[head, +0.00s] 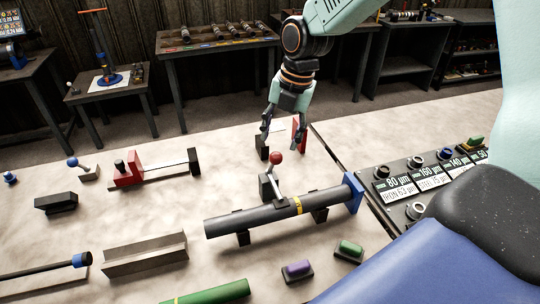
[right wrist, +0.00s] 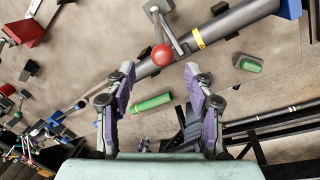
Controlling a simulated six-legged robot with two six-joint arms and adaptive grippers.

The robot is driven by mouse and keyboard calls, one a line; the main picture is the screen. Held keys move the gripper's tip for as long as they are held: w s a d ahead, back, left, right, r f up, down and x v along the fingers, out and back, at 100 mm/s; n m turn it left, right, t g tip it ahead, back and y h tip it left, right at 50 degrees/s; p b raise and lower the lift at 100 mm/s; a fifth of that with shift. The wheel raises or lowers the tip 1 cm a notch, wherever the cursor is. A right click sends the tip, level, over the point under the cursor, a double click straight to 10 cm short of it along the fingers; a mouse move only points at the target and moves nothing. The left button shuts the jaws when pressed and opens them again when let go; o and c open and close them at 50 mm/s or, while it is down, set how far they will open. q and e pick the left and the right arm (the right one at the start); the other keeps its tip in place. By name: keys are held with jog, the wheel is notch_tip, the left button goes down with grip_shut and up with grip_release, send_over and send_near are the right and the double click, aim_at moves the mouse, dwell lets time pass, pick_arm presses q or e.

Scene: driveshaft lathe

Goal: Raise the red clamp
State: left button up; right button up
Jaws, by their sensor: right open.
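The red clamp is a small grey lever clamp with a red ball knob (head: 276,158). In the head view its knob stands above its grey bracket (head: 265,190), beside a dark shaft (head: 260,215) with a yellow band. My right gripper (head: 282,128) is open and empty, behind and above the knob in the head view. In the right wrist view the red ball (right wrist: 162,55) shows between and just beyond the open fingertips (right wrist: 160,75), with no visible contact. The lever runs from the ball area to the bracket at the top. My left gripper is in neither view.
A red upright block (head: 299,132) stands behind my right gripper. A red and black fixture (head: 128,172) stands left. A green cylinder (head: 210,293) and a purple block (head: 297,270) lie in front. A labelled panel (head: 400,180) is at right.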

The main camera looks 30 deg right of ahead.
aim_at(278, 153)
jog(key=shift+s+a, duration=0.1)
jog(key=shift+s, duration=0.1)
jog(key=shift+s+f, duration=0.1)
jog(key=shift+f, duration=0.2)
jog(key=f, duration=0.4)
jog(key=w+f, duration=0.1)
jog(key=f, duration=0.1)
jog(key=shift+a, duration=0.2)
jog(key=shift+w+a+f, duration=0.1)
jog(key=shift+a+f, duration=0.15)
jog(key=shift+f, duration=0.25)
jog(key=shift+d, duration=0.15)
jog(key=shift+c, duration=0.5)
jog(key=shift+w, duration=0.1)
jog(key=c, duration=0.4)
grip_shut()
